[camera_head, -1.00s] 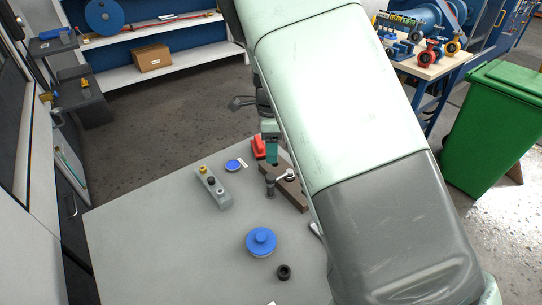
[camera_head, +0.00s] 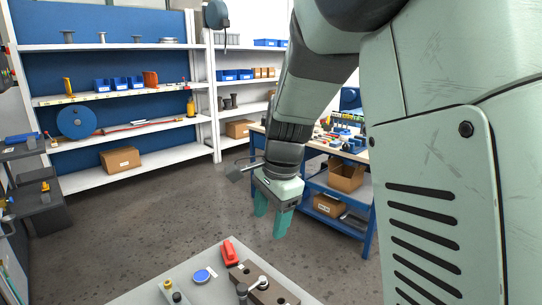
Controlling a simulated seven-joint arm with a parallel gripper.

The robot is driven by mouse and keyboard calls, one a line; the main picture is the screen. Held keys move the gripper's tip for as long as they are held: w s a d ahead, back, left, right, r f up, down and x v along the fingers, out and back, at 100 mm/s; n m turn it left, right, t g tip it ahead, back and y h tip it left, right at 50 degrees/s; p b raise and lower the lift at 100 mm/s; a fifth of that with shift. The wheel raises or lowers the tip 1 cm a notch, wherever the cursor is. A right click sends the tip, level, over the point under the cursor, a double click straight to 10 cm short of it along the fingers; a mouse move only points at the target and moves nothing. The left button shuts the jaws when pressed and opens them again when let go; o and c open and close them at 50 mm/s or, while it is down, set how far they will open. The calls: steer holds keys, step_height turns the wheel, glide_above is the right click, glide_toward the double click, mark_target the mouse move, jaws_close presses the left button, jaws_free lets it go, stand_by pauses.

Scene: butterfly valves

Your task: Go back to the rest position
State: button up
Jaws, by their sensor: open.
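My gripper (camera_head: 269,224) hangs in the middle of the head view with its two green fingers apart and pointing down. Nothing is between the fingers. It is above and beyond the far corner of the grey table (camera_head: 150,290). My arm comes down to it from the upper right and fills much of the right side.
On the table are a red part (camera_head: 230,251), a blue disc (camera_head: 201,276), a brown block (camera_head: 266,286) with metal pieces, and a grey block (camera_head: 177,296) with buttons. Behind stand white shelves (camera_head: 130,95) and a blue workbench (camera_head: 340,210). The floor (camera_head: 120,220) between is clear.

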steer(key=s+d+r+n+t, duration=0.1)
steer(key=s+d+r+n, duration=0.2)
steer(key=s, duration=0.4)
steer(key=s+d+r+n+t+h, duration=0.1)
steer(key=s+d+r+n+t, duration=0.1)
steer(key=s+d+r+n, duration=0.2)
steer(key=s+d+r+n+t, duration=0.1)
steer(key=s+d+r+n, duration=0.2)
steer(key=s, duration=0.8)
steer(key=shift+d+r+n+h, duration=0.25)
steer(key=shift+d+n+h, duration=0.15)
steer(key=shift+d+n, duration=0.25)
steer(key=shift+s, duration=0.1)
